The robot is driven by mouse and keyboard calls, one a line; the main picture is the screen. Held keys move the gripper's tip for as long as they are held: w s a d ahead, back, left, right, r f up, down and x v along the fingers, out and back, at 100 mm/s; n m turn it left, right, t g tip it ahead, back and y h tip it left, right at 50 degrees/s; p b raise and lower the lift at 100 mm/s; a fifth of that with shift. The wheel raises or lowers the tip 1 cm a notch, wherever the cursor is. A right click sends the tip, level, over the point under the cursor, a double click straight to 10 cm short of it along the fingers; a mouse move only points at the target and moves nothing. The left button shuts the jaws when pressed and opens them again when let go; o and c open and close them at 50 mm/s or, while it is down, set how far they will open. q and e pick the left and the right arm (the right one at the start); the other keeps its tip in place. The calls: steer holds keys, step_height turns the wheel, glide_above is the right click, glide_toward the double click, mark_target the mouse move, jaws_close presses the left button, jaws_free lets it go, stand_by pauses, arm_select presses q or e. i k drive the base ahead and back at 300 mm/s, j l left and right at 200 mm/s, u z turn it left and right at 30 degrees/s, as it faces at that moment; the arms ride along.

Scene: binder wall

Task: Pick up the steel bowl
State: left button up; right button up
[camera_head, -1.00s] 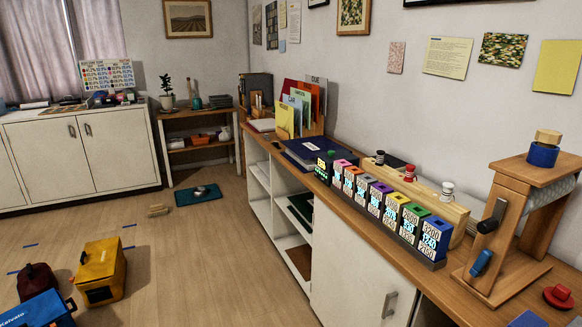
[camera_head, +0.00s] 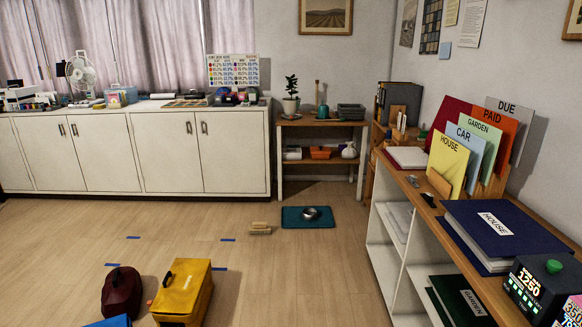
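The steel bowl (camera_head: 311,213) is small in the head view. It sits on a dark teal mat (camera_head: 293,222) on the wooden floor, in front of the small shelf table by the back wall. Its inside is too small to make out. Neither of my grippers shows in this view, and nothing is touching the bowl.
A small wooden block (camera_head: 260,229) lies left of the mat. A yellow case (camera_head: 183,291) and a dark red bag (camera_head: 121,292) stand on the floor at front left. A long counter with binders (camera_head: 495,229) runs along the right.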

mark_target(308, 213)
steer(key=i, duration=2.55)
